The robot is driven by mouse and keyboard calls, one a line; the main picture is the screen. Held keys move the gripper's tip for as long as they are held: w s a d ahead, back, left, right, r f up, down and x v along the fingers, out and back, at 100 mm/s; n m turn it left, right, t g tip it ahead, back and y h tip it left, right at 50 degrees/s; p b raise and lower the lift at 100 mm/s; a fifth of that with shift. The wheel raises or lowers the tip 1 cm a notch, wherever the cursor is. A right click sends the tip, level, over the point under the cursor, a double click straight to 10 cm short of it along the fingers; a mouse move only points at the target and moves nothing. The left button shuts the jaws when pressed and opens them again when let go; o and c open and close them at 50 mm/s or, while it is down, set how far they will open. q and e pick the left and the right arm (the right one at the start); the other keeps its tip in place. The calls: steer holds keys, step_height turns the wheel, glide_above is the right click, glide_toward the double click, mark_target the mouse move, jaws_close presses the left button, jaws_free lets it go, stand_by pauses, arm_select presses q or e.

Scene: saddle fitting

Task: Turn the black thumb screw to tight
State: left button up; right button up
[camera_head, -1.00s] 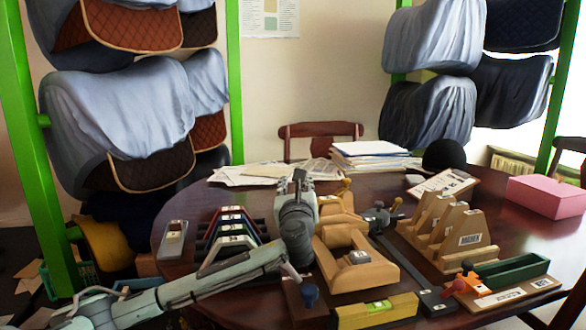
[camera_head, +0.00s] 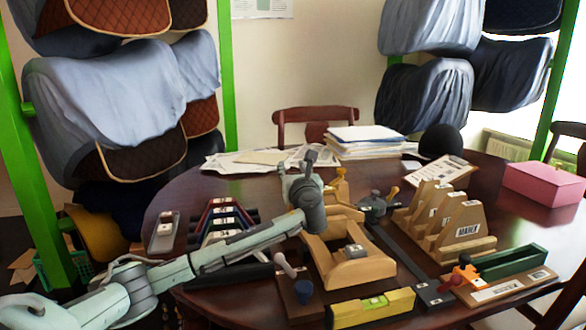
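A small black knob (camera_head: 465,260) stands on the orange clamp (camera_head: 461,276) at the front right of the table; it may be the black thumb screw, but its thread and seating are too small to read. A dark blue knob (camera_head: 303,291) sits on a dark brown block at the front. My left gripper (camera_head: 309,165) is over the middle of the table, by the back of the wooden cradle (camera_head: 350,268), well left of the black knob and apart from it. Its fingers point away and are partly hidden by my wrist, so their opening is unclear. My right gripper is out of view.
A yellow level (camera_head: 372,308) lies at the front edge. A dark bar (camera_head: 400,258) runs diagonally towards the orange clamp. A slotted wooden rack (camera_head: 446,228), a green trough (camera_head: 512,262) and a pink box (camera_head: 543,184) stand to the right. Papers (camera_head: 365,142) lie at the back.

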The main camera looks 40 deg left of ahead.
arm_select(q)
jaws_close()
stand_by(0.3)
